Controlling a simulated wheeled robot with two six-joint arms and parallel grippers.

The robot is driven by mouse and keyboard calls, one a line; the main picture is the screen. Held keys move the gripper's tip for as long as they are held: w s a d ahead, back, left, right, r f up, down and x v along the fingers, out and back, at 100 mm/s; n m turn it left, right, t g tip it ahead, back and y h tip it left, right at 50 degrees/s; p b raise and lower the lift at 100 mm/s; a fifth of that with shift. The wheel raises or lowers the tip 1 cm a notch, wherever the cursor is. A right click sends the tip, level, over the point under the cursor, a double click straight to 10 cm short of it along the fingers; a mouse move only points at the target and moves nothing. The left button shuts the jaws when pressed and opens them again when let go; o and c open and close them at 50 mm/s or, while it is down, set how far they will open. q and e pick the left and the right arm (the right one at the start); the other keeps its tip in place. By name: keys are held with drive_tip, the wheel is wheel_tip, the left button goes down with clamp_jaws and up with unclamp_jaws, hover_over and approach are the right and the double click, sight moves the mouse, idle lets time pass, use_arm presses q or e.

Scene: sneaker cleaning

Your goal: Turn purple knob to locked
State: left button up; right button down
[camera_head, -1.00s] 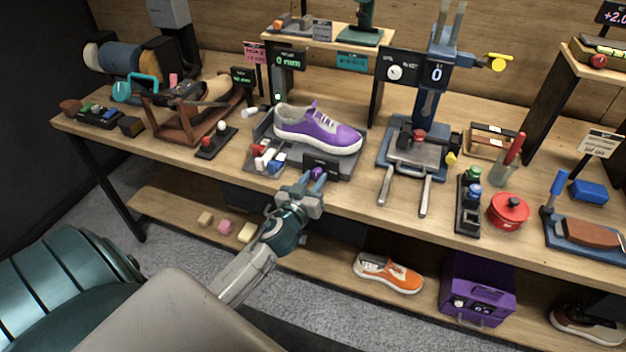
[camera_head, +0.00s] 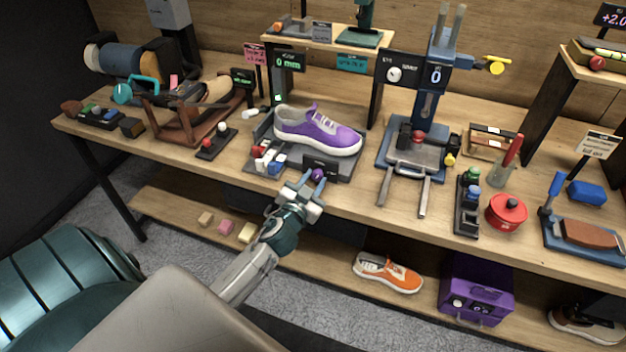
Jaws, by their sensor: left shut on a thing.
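The purple knob (camera_head: 318,175) is a small round knob at the front of the grey fixture (camera_head: 345,170), near the table's front edge. A purple sneaker (camera_head: 318,132) with a white sole sits on that fixture. My left gripper (camera_head: 312,180) reaches up from below the table edge and is shut on the purple knob, with the fingers around it. The knob's turn angle and any lock marking are too small to read. My right gripper does not show.
A red and blue switch block (camera_head: 268,160) sits just left of the knob. A blue press (camera_head: 412,150) with two long handles stands to the right. An orange sneaker (camera_head: 388,273) and a purple box (camera_head: 478,290) rest on the lower shelf.

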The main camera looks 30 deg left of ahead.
use_arm(q)
drive_tip(key=m+p, duration=0.1)
drive_tip(key=m, duration=0.4)
drive_tip(key=shift+r, duration=0.1)
drive_tip(key=m+p, duration=0.1)
drive_tip(key=m, duration=0.2)
drive_tip(key=shift+d+m+y, duration=0.1)
drive_tip(key=shift+m+y, duration=0.2)
drive_tip(key=shift+m+p, duration=0.6)
drive_tip(key=shift+m, duration=0.9)
drive_tip(key=shift+g, duration=0.3)
drive_tip(key=o, duration=1)
drive_tip(key=shift+c, duration=0.2)
drive_tip(key=shift+s+f, duration=0.1)
drive_tip(key=shift+f, duration=0.15)
